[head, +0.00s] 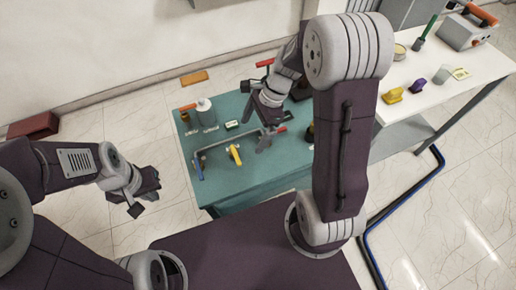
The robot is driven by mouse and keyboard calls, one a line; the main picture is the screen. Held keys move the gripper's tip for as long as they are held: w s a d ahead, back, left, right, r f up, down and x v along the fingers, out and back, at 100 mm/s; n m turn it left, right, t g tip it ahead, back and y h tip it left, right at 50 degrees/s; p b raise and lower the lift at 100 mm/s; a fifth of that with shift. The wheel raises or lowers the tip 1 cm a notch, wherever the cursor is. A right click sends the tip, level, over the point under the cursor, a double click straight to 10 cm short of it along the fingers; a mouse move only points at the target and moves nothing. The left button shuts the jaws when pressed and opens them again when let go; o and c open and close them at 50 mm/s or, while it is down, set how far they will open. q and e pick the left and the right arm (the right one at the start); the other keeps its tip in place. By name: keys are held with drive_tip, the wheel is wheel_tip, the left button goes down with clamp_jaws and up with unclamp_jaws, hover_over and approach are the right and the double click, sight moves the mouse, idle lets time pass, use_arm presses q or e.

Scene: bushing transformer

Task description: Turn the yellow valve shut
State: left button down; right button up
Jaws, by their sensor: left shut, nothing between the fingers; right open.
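The yellow valve handle (235,154) sits on a grey pipe (215,148) that runs along the front of the teal table (232,185). My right gripper (265,140) is open above the table, to the right of the yellow handle and apart from it in the picture. Its fingers are beside the right end of the pipe; whether they touch it I cannot tell. My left gripper (141,205) is shut and empty, out over the floor to the left of the table. My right arm hides part of the table's right side.
A blue handle (197,169) is at the pipe's left end. A red handle (281,130) lies right of my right gripper. A grey canister (206,113) stands at the back left. A white bench (455,92) holds a toolbox (467,32). A blue hose (405,195) runs along the floor.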

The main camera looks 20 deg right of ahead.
approach(236, 155)
drive_tip(key=a+f, duration=0.1)
drive_tip(key=a, duration=0.1)
wheel_tip(236, 155, down, 6)
drive_tip(key=shift+a+r+b, duration=0.1)
drive_tip(key=shift+b, duration=0.45)
drive_tip(key=shift+w+a, duration=0.1)
drive_tip(key=shift+a, duration=0.55)
use_arm(q)
drive_tip(key=a, duration=0.1)
drive_tip(key=f, duration=0.1)
drive_tip(key=a, duration=0.1)
drive_tip(key=shift+s+a+f, duration=0.15)
drive_tip(key=shift+a+f, duration=0.1)
drive_tip(key=shift+a, duration=0.1)
use_arm(e)
drive_tip(key=shift+d, duration=0.1)
drive_tip(key=shift+d+f, duration=0.2)
drive_tip(key=c, duration=1)
use_arm(q)
drive_tip(key=shift+d, duration=0.15)
use_arm(e)
drive_tip(key=c, duration=1.1)
